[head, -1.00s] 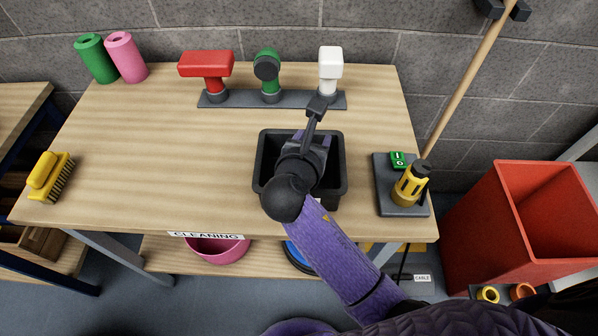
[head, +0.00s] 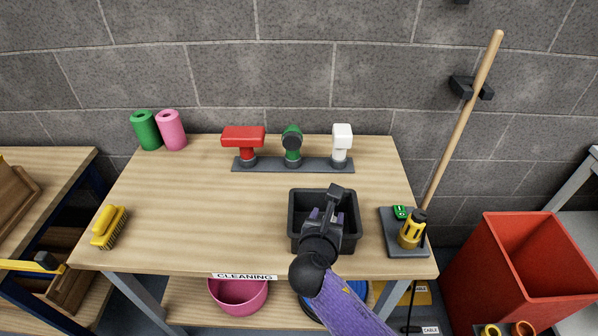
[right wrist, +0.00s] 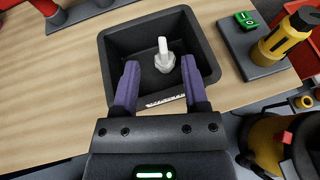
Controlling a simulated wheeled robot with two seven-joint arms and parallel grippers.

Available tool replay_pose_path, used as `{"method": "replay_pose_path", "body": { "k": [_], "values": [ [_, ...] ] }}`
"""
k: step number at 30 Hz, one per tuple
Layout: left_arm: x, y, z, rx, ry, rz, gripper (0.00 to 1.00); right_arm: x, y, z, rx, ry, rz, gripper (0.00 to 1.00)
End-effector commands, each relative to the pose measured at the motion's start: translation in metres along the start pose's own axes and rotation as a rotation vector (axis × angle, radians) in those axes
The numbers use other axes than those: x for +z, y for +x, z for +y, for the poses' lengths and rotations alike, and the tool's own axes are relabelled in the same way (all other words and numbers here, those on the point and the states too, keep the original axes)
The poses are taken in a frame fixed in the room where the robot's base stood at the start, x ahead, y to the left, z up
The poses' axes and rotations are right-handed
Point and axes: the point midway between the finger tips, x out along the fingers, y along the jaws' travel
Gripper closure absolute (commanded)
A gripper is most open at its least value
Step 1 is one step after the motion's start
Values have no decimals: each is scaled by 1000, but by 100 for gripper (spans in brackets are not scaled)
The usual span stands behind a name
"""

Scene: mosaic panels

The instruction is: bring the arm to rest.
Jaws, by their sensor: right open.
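My right arm comes in from the bottom of the head view. Its gripper (head: 323,213) is over the black bin (head: 296,226) at the front right of the workbench. In the right wrist view the two purple fingers of my right gripper (right wrist: 159,64) are spread apart with nothing gripped. Below them, inside the black bin (right wrist: 118,42), lies a small white fitting (right wrist: 164,60) with a stem and a wider base. It looks apart from the fingers. My left gripper is not in view.
A rack (head: 300,166) with red, green and white-headed tools stands at the bench's back. A yellow device (head: 411,231) sits on a dark base right of the bin. A yellow brush (head: 108,226) and green (head: 146,130) and pink (head: 171,130) rolls are left. A red bin (head: 515,270) stands right. The bench's middle is clear.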

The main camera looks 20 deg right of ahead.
Motion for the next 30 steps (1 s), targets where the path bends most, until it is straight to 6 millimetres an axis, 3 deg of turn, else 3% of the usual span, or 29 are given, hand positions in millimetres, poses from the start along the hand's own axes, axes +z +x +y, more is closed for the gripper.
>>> {"method": "replay_pose_path", "body": {
  "k": [3,5,9,12,18,25,30],
  "values": [
    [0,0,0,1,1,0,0,-10,-6,-8,-15,134,52,43],
    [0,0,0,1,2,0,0,-28,-18,-21,-51,373,139,43],
    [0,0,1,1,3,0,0,-69,-58,-55,-237,1041,360,43],
    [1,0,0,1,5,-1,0,-87,-86,-71,-393,1394,458,43],
    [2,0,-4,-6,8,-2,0,-105,-137,-92,-716,1905,561,43],
    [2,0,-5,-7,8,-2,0,-110,-194,-108,-1125,2317,583,43],
    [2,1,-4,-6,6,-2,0,-160,-166,-103,-1147,2281,574,43]
  ]
}}
